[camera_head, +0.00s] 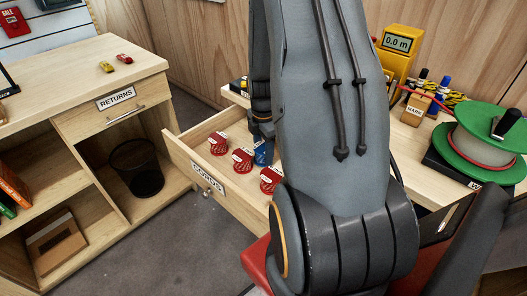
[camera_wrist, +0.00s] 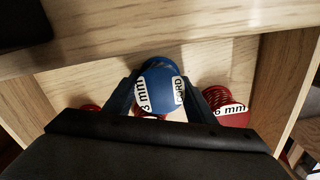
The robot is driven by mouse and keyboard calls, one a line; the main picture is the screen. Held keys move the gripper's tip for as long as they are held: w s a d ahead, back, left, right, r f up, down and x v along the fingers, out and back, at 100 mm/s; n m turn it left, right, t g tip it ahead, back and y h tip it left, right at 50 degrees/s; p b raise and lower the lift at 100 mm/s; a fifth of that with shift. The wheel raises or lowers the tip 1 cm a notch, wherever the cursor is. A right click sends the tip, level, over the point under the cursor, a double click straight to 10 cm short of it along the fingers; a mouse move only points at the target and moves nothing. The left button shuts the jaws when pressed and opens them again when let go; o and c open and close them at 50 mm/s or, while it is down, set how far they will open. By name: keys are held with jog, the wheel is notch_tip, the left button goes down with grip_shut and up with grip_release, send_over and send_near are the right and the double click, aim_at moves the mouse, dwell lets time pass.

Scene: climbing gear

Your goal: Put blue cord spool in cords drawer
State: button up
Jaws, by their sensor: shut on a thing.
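The blue cord spool (camera_wrist: 158,82) with a white "3 mm" label is between the two fingers of my gripper (camera_wrist: 160,95), which is shut on it. In the head view the blue spool (camera_head: 263,153) shows inside the open cords drawer (camera_head: 180,158), partly hidden by my arm. The drawer front carries a "CORDS" label. In the wrist view a red "6 mm" spool (camera_wrist: 226,108) is right of the blue one. Whether the blue spool touches the drawer floor, I cannot tell.
A returns cabinet (camera_head: 112,97) with a black bin (camera_head: 136,168) is at left. On the worktop at right are a yellow meter (camera_head: 396,48), a marker box (camera_head: 418,106) and a green reel (camera_head: 470,157). My arm covers much of the middle.

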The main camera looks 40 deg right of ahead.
jog(key=shift+f, duration=0.1)
jog(key=o, duration=1.1)
notch_tip(320, 180, up, 11)
jog(key=b, duration=0.1)
jog(key=s+a+r+m, duration=0.2)
jog(key=s+a+m, duration=0.2)
jog(key=a+m, duration=0.4)
jog(key=s+a+r+m, duration=0.2)
jog(key=s+a+m, duration=0.3)
jog(key=a, duration=1)
jog(key=m, duration=0.3)
jog(key=shift+a+r, duration=0.2)
jog(key=shift+r, duration=0.1)
